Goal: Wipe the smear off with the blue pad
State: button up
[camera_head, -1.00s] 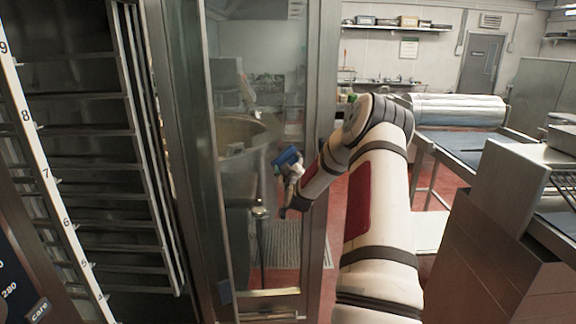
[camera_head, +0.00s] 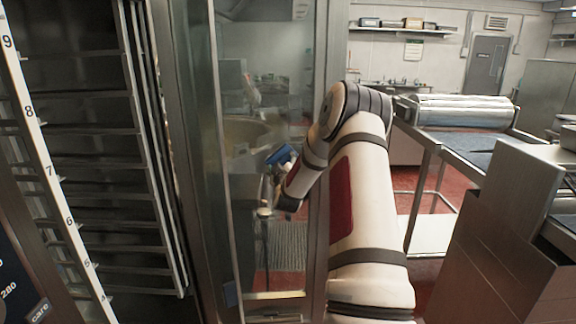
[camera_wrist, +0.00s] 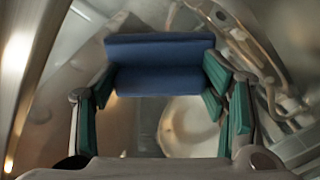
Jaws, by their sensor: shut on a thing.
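The blue pad (camera_head: 280,155) is in my gripper (camera_head: 268,183), in front of a glass panel (camera_head: 262,60) in the head view. In the wrist view the pad (camera_wrist: 160,65) lies across the far end of my gripper (camera_wrist: 160,95), between its green finger pads. My gripper is shut on it. I cannot tell whether the pad touches the glass. I cannot clearly make out the smear; the glass shows cloudy, pale patches that may be reflections.
A metal frame (camera_head: 185,130) edges the glass on the left. Further left is an open rack cabinet (camera_head: 90,150) with several shelf rails. At the right stand a table with a metal roller (camera_head: 462,110) and a steel cabinet (camera_head: 490,225). Red floor shows between.

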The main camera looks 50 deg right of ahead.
aim_at(269, 161)
jog(key=shift+w+a+b, duration=0.8)
jog(key=shift+w+a, duration=0.8)
jog(key=shift+w, duration=0.1)
jog(key=p+v, duration=0.3)
jog(key=v, duration=0.3)
jog(key=p+v, duration=0.1)
jog(key=v, duration=0.2)
jog(key=shift+d, duration=0.1)
dwell(0.5)
